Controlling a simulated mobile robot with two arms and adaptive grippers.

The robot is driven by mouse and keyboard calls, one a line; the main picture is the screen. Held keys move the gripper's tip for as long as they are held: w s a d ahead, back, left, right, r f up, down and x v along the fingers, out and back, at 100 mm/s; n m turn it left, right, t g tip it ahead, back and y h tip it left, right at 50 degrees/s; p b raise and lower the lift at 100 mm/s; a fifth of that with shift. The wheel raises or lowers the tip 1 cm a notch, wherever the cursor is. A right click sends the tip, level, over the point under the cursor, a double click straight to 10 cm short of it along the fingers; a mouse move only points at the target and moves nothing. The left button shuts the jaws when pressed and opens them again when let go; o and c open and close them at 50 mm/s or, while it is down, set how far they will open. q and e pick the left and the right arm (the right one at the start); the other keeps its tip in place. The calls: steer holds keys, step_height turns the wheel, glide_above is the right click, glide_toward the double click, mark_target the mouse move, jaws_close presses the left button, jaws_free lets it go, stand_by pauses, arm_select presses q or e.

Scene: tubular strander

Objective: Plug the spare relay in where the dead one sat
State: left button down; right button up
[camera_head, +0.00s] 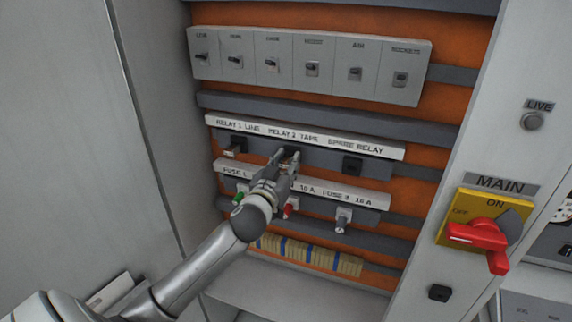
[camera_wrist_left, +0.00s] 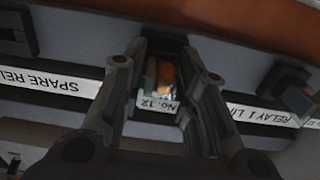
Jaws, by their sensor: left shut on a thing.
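My left gripper (camera_head: 290,155) is shut on a small clear-cased relay at the RELAY 2 TAPE position. In the left wrist view the relay (camera_wrist_left: 164,80) sits between the fingers, with copper colour inside and a "No. 12" tag. A dark socket (camera_wrist_left: 165,43) lies right behind it; I cannot tell whether the relay is fully seated. The SPARE RELAY socket (camera_head: 352,165) is a dark square block that looks empty. Relay 1 (camera_head: 235,147) is in its place to the left. My right gripper is not in view.
A row of breaker switches (camera_head: 313,68) runs above. Below the relays are the fuse label strip (camera_head: 355,198), a red fuse (camera_head: 291,207) and a white fuse holder (camera_head: 343,219). Terminal blocks (camera_head: 310,255) sit lower. The red MAIN switch (camera_head: 480,236) is at the right.

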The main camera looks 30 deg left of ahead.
arm_select(q)
steer(key=shift+w, duration=0.25)
steer(key=c, duration=1.1)
jaws_free()
steer(key=shift+o, duration=0.2)
steer(key=shift+s, duration=0.1)
steer(key=v, duration=1.1)
steer(key=shift+s, duration=0.4)
